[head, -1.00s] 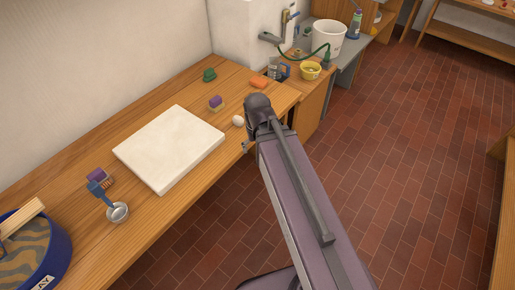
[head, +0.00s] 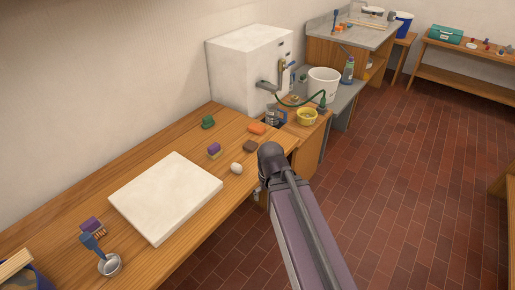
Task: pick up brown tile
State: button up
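A small dark brown block (head: 250,146), which looks like the brown tile, lies on the wooden bench near its right end. It is between the orange block (head: 257,128) and the white egg-shaped thing (head: 236,168). My arm reaches up from the lower right, its dark joint just right of the brown block and apart from it in the picture. Only a small part of my gripper (head: 258,191) seems to show at the bench's front edge, below the brown block. The arm hides the rest, so its fingers cannot be made out.
A white board (head: 166,197) covers the bench's middle. A purple-topped block (head: 214,150) and a green block (head: 208,122) lie nearby. A yellow bowl (head: 307,117) and white bucket (head: 323,82) stand beyond. A metal ladle (head: 110,264) is at front left. The tiled floor at right is open.

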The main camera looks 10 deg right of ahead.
aim_at(250, 146)
jog(key=z, duration=0.25)
jog(key=k, duration=0.8)
jog(key=z, duration=0.65)
jog(key=k, duration=0.6)
jog(key=z, duration=0.15)
jog(key=i, duration=0.9)
jog(key=u, duration=0.7)
jog(key=i, duration=1.05)
jog(key=u, duration=0.5)
